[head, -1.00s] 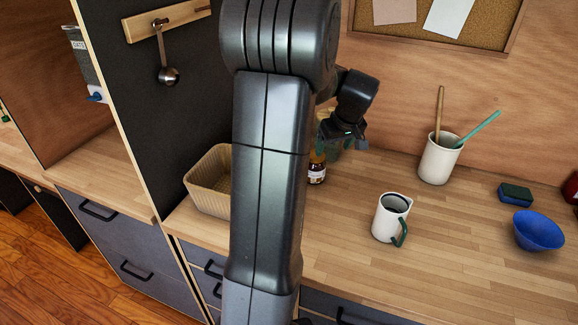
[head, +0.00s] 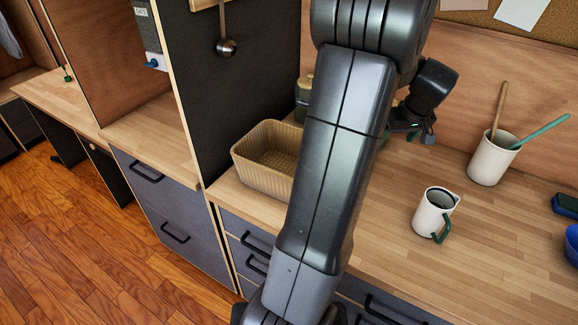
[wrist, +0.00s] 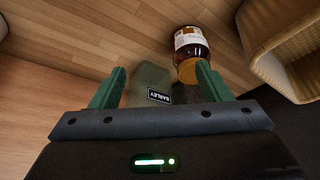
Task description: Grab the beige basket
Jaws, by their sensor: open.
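The beige basket (head: 262,172) stands on the wooden counter, against the dark side panel, left of my arm. It is open-topped and looks empty, and my arm hides its right edge. Part of it also shows at the top right of the wrist view (wrist: 268,42). My gripper (head: 408,132) is to the right of the basket, near the back wall, apart from it. In the wrist view my gripper (wrist: 160,85) has its two green fingers spread, with nothing held between them.
A jar with an orange lid (wrist: 190,50) and a container labelled barley (wrist: 150,88) are close to my fingers. A white mug (head: 433,213) and a utensil cup (head: 491,160) stand on the counter to the right. Drawers (head: 160,205) are below the counter.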

